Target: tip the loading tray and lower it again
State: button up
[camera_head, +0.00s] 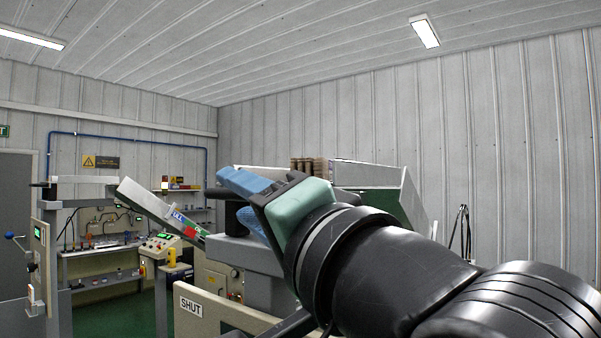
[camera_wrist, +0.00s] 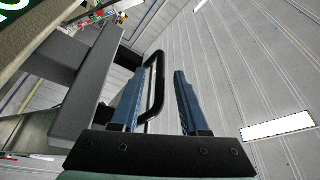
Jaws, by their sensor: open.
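What looks like the loading tray (camera_head: 368,174), a pale walled tray, stands behind my gripper in the head view. Brown sticks (camera_head: 308,166) show at its back edge. Its lower part is hidden by my arm. My gripper (camera_head: 238,197) is open, with blue fingers. In the wrist view a black loop handle (camera_wrist: 159,88) stands between the open fingers of my gripper (camera_wrist: 158,76), nearer the left finger. I cannot tell whether it touches that finger. A grey beam (camera_wrist: 88,88) lies left of the handle.
A sloping chute (camera_head: 160,208) runs down behind my gripper at the left. A panel marked SHUT (camera_head: 191,305) is below it. A control box (camera_head: 160,245) with a yellow part stands farther back. Green floor (camera_head: 120,308) shows at lower left.

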jog(key=shift+p+x, duration=0.3)
jog(key=shift+x, duration=1)
grip_shut()
dwell(0.5)
